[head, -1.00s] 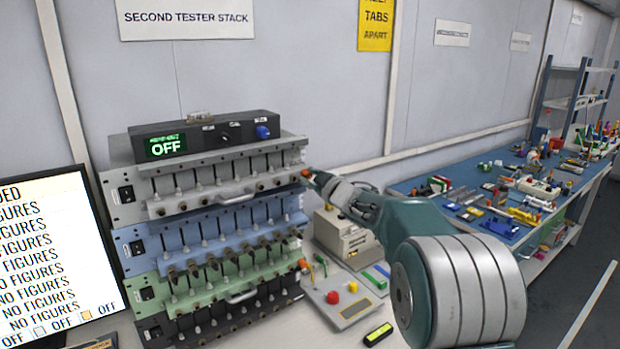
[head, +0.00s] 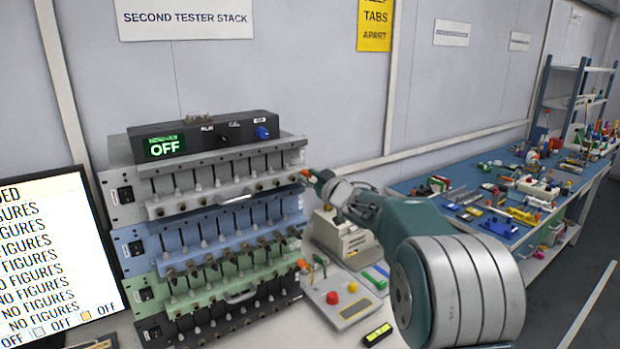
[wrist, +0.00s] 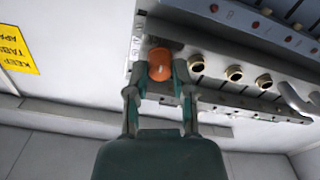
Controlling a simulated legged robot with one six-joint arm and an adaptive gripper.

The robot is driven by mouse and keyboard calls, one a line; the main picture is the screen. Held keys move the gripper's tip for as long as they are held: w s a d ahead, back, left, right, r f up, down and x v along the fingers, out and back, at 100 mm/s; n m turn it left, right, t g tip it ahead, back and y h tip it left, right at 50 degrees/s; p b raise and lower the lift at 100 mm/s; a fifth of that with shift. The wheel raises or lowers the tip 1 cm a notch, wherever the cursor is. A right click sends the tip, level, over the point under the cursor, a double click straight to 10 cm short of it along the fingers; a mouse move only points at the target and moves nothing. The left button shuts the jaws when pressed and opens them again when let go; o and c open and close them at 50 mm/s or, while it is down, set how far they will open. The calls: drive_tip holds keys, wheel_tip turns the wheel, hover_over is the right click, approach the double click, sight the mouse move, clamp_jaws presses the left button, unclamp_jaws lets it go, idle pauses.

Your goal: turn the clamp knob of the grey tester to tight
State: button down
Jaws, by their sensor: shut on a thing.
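The grey tester (head: 222,180) is the top unit of the stack, with a row of clips and small knobs along its front. Its orange clamp knob (head: 305,173) is at the right end of the front edge. The knob (wrist: 160,64) shows round and orange in the wrist view. My gripper (wrist: 161,76) has one finger on each side of the knob and is shut on it. In the head view my gripper (head: 318,181) reaches the knob from the right and hides part of it. The knob's tightness cannot be told.
A blue tester (head: 205,228), a green tester (head: 225,275) and a dark unit (head: 225,318) sit below. A black box (head: 200,137) reading OFF stands on top. A beige device (head: 343,237) and a button panel (head: 343,298) stand right of the stack, below my arm.

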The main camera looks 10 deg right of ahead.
drive_tip(key=shift+f, duration=0.5)
drive_tip(key=shift+c, duration=2.4)
unclamp_jaws()
drive_tip(key=shift+w, duration=0.1)
drive_tip(key=shift+r, duration=0.25)
drive_tip(key=v, duration=1.2)
drive_tip(key=shift+f, duration=0.1)
